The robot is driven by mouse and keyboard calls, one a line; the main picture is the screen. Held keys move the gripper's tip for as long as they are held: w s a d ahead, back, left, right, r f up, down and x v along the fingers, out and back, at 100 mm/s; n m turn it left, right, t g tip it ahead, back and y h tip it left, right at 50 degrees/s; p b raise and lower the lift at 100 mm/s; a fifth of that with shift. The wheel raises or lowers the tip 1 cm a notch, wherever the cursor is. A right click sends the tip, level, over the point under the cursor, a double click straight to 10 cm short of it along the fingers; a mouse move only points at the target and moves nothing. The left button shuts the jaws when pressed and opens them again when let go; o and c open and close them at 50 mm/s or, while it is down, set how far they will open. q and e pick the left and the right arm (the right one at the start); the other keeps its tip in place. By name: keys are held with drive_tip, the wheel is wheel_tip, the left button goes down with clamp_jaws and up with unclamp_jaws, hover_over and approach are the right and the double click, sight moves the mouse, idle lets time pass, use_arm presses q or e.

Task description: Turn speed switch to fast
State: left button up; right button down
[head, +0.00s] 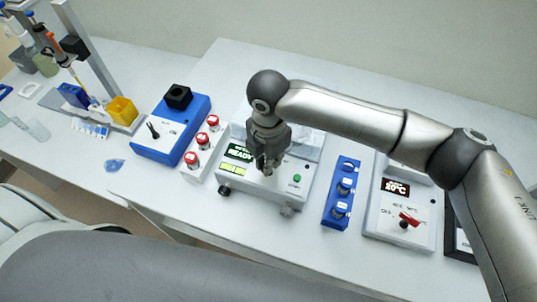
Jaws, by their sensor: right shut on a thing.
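A white instrument (262,198) with a lit READY display (240,152), yellow labels (233,169) and a green START button (297,178) stands in the middle of the bench. My right gripper (266,168) points down over its front panel, just right of the display. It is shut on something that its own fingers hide. A blue box (172,149) on the left has a black lever (153,130) on a pale panel and a black block on top. I cannot read which control is labelled as the speed switch. My left gripper is out of view.
Free bench lies in front and behind.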

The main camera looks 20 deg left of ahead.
drive_tip(key=shift+m, duration=0.5)
drive_tip(key=c, duration=1.5)
unclamp_jaws()
drive_tip(key=shift+r, duration=0.1)
